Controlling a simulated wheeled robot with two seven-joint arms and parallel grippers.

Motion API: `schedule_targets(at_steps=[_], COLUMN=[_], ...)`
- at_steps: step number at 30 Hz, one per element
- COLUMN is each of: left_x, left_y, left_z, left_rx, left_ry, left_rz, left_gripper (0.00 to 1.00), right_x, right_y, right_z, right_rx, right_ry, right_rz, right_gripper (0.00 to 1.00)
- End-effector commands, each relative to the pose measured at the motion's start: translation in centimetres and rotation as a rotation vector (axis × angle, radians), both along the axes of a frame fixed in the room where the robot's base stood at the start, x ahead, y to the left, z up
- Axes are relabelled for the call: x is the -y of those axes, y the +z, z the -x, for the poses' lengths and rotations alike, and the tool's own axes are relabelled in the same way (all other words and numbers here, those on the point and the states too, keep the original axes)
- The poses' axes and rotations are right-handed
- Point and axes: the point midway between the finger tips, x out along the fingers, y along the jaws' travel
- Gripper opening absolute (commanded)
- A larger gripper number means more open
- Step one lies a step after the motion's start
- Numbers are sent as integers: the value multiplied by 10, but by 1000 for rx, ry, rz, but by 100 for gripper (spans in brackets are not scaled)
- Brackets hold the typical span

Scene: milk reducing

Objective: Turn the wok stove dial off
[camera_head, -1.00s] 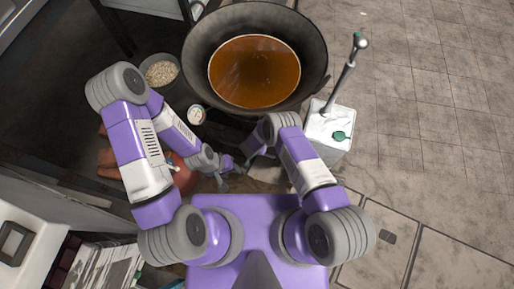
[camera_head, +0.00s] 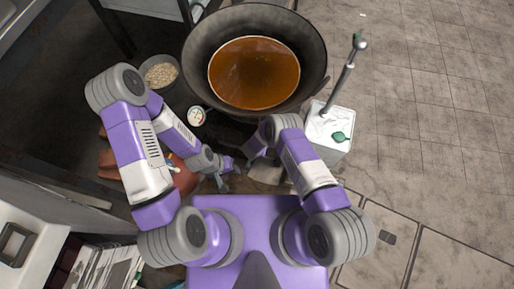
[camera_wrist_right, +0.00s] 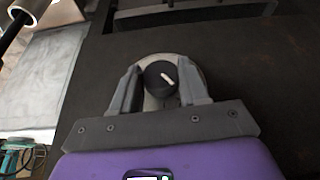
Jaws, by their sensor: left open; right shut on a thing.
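The stove dial (camera_wrist_right: 161,78) is a round black knob with a white pointer mark, set on a light round base. In the right wrist view my right gripper (camera_wrist_right: 159,74) has one finger on each side of the knob and is shut on it. The pointer tilts slightly off the finger direction. In the head view the dial is hidden. The wok (camera_head: 318,70), dark and filled with brown-orange liquid, sits at the upper middle. My left gripper (camera_head: 224,182) is open, low and left of the right wrist, apart from the wok.
A white box (camera_head: 330,125) with a green cap and a metal lever stands right of the wok. A bowl of grains (camera_head: 161,72) and a small white-rimmed container (camera_head: 197,116) are to its left. Open tiled floor lies at the right.

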Motion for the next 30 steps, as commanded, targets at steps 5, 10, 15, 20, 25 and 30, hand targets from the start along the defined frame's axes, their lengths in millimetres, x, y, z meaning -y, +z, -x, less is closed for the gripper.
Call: schedule_targets(at_steps=[5,10,15,20,25,30], left_x=[0,0,0,0,0,0], left_y=[11,20,23,19,10,2], left_z=[0,0,0,0,0,0], left_rx=[0,0,0,0,0,0], left_ry=[0,0,0,0,0,0], left_rz=[0,0,0,0,0,0], left_gripper=[43,43,43,43,43,43], right_x=[0,1,3,5,6,6], right_y=[2,2,0,-2,-3,-4], right_z=[1,2,2,2,2,2], right_rx=[16,44,75,106,140,169], right_ry=[2,-3,-7,-10,-9,-8], right_rz=[-64,-152,-249,-342,-438,-525], right_gripper=[14,14,14,14,14,14])
